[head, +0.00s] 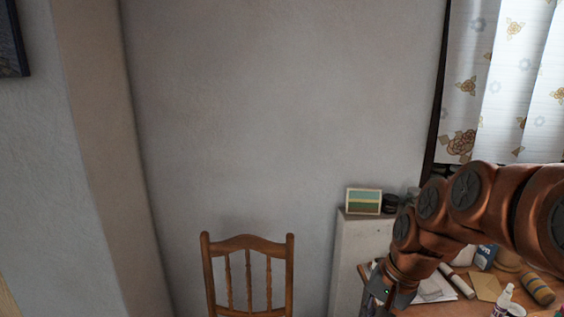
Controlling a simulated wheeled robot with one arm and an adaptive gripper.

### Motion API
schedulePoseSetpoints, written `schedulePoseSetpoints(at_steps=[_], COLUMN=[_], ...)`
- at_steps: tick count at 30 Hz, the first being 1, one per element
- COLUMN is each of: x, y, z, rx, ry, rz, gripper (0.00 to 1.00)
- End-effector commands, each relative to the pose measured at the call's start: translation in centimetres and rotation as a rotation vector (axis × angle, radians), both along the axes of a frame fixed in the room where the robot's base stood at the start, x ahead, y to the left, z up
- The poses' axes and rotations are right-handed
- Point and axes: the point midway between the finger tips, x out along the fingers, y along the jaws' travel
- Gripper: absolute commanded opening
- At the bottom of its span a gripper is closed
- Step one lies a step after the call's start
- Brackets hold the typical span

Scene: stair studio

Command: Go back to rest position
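My copper-coloured arm comes in from the right edge and bends down toward the lower middle-right. My gripper (376,304) is at the bottom edge of the head view, in front of the left end of a wooden table (546,312). Its fingertips are cut off or too dark and small to make out, so I cannot tell whether it is open or holds anything.
A wooden chair (248,243) stands left of the arm, by the wall. A white cabinet (357,241) bears a small framed picture (363,201) and a dark jar (390,203). Papers (436,290), a white bottle (503,298) and a striped roll (538,289) lie or stand on the table.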

Motion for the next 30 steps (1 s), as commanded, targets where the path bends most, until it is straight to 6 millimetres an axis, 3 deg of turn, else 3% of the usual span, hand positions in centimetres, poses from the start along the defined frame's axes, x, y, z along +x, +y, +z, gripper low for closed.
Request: schedulePoseSetpoints(at_steps=[5, 12, 18, 24, 30], x=[-6.0, -13.9, -19.1, -21.3, -21.5], y=[0.6, -0.1, -1.2, -2.0, -2.1], z=[-1.2, -2.9, -4.3, -4.9, -4.9], rx=[-0.083, -0.183, -0.237, -0.257, -0.258], ry=[0.04, 0.106, 0.16, 0.187, 0.19], rz=[0.158, 0.348, 0.462, 0.51, 0.515], gripper=[0.0, 0.0, 0.0, 0.0, 0.0])
